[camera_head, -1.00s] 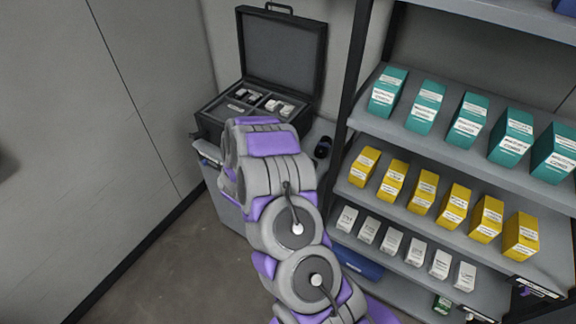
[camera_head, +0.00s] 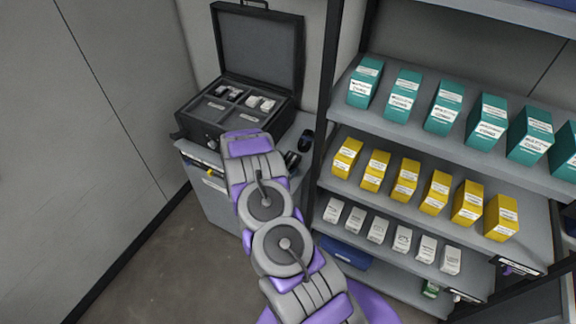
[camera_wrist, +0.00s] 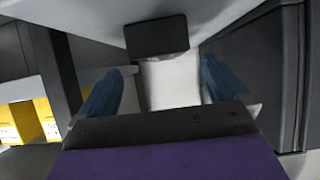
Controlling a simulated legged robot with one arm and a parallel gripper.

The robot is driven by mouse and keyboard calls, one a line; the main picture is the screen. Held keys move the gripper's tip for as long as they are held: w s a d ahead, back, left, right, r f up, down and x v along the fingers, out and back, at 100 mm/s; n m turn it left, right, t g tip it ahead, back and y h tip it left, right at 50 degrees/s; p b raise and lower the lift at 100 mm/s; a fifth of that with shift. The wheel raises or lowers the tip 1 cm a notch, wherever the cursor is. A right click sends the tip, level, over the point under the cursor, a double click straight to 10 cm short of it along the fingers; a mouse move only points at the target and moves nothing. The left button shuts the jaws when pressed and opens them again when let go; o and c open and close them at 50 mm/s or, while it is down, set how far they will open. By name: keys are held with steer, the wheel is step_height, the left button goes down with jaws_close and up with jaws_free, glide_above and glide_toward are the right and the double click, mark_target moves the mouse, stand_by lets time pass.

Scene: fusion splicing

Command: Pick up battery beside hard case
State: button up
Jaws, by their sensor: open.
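The open black hard case (camera_head: 238,112) stands on a grey cabinet at the back left in the head view. A small dark object, apparently the battery (camera_head: 306,140), is on the cabinet top just right of the case. In the wrist view a dark block, likely the same battery (camera_wrist: 157,36), lies ahead of my gripper (camera_wrist: 163,72). The two blue fingers are spread wide with nothing between them but a pale surface. The block is beyond the fingertips, roughly centred. In the head view my arm hides most of my gripper; dark parts near the cabinet's right edge may be its fingers.
A shelf rack with teal boxes (camera_head: 442,108), yellow boxes (camera_head: 405,180) and white boxes (camera_head: 378,229) stands to the right. Its dark post (camera_head: 330,90) rises close beside the cabinet (camera_head: 212,196). In the wrist view the dark case wall (camera_wrist: 268,70) is close on the right.

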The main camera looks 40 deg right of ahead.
mark_target(286, 164)
steer(key=shift+b+x, duration=0.3)
steer(key=shift+x, duration=2.7)
steer(key=shift+a+f, duration=0.1)
steer(key=shift+c, duration=0.4)
steer(key=shift+w, duration=0.1)
steer(key=c, duration=1.3)
